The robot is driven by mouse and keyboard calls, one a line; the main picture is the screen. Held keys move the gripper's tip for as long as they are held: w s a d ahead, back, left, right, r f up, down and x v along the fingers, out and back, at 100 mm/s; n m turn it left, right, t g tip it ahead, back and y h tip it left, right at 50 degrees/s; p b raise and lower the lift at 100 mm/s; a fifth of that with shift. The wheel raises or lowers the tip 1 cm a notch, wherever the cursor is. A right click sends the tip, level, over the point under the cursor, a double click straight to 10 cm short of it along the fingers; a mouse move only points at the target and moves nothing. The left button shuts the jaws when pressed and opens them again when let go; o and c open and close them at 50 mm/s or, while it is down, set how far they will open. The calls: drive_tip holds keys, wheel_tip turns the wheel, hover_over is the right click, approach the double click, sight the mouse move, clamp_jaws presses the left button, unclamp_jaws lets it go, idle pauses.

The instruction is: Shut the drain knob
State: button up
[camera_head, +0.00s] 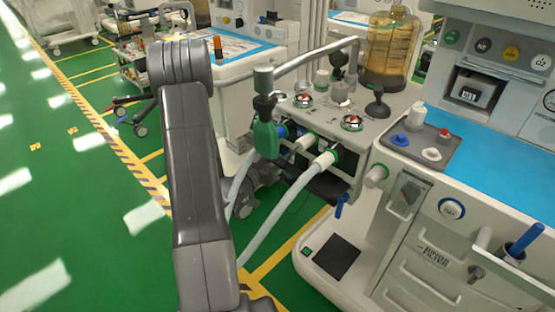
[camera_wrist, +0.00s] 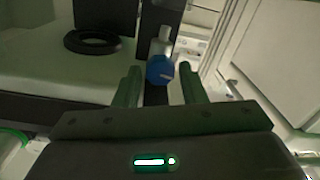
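In the wrist view, a round blue knob (camera_wrist: 159,70) with a pale mark sits on the end of a light fitting and is probably the drain knob. My gripper (camera_wrist: 160,84) is open, with one finger on each side of the knob. Gaps show beside the knob, and I see no contact. In the head view, a blue handle-like part (camera_head: 341,204) hangs below the breathing unit (camera_head: 335,118); I cannot tell if it is the same knob. My gripper is not clearly visible in the head view.
Two pale hoses (camera_head: 292,210) run down from the breathing unit's front. A green bag (camera_head: 266,137) hangs beside them. The cart base (camera_head: 345,275) juts out below. In the wrist view, a black ring (camera_wrist: 92,41) lies left of the knob. Green floor (camera_head: 80,220) is open at left.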

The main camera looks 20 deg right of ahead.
drive_tip(key=c, duration=0.7)
drive_tip(key=shift+f+b, duration=0.1)
drive_tip(key=shift+b, duration=0.3)
drive_tip(key=m+b, duration=0.8)
drive_tip(key=b, duration=0.1)
drive_tip(key=shift+m+b, duration=0.4)
drive_tip(key=o, duration=0.7)
